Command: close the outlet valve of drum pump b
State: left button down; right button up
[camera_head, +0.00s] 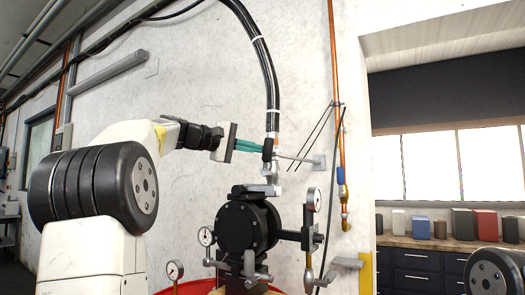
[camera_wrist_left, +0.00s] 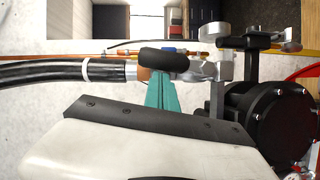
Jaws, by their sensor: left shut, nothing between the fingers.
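A black drum pump (camera_head: 240,228) stands in front of the wall; no label on it is legible. Its silver outlet valve (camera_head: 271,178) sits above the pump, below a black hose. The valve's black handle grip (camera_head: 267,150) shows beside the fitting, and as a dark oval in the left wrist view (camera_wrist_left: 163,60). My left gripper (camera_head: 259,148) has teal fingers, shut with nothing between them. Their tips are at the grip in both views; I cannot tell whether they touch it. The fingers also show in the left wrist view (camera_wrist_left: 161,88). My right gripper is out of view.
The black hose (camera_head: 262,60) arches down to the valve. Gauges (camera_head: 313,200) and side fittings surround the pump. A copper pipe (camera_head: 335,90) runs down the wall at right. A red drum rim (camera_head: 200,286) shows below. A workbench (camera_head: 410,243) stands far right.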

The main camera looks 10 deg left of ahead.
aim_at(271, 147)
pick_arm(q)
jog(key=d+m+y, duration=0.1)
jog(key=m, duration=0.1)
jog(key=s+d+m+y, duration=0.1)
jog(key=d+m, duration=0.1)
jog(key=s+d+m+y, duration=0.1)
jog(key=d+m, duration=0.1)
jog(key=shift+d+g+y, duration=0.25)
jog(key=shift+g+y, duration=0.05)
jog(key=shift+y, duration=0.1)
jog(key=d+f+m+y, duration=0.1)
jog(key=m, duration=0.1)
jog(key=s+d+f+m+y, duration=0.1)
jog(key=d+f+m+y, duration=0.1)
jog(key=shift+s+d+f, duration=0.1)
jog(key=shift+d+f, duration=0.05)
jog(key=shift+f, duration=0.25)
dwell(0.4)
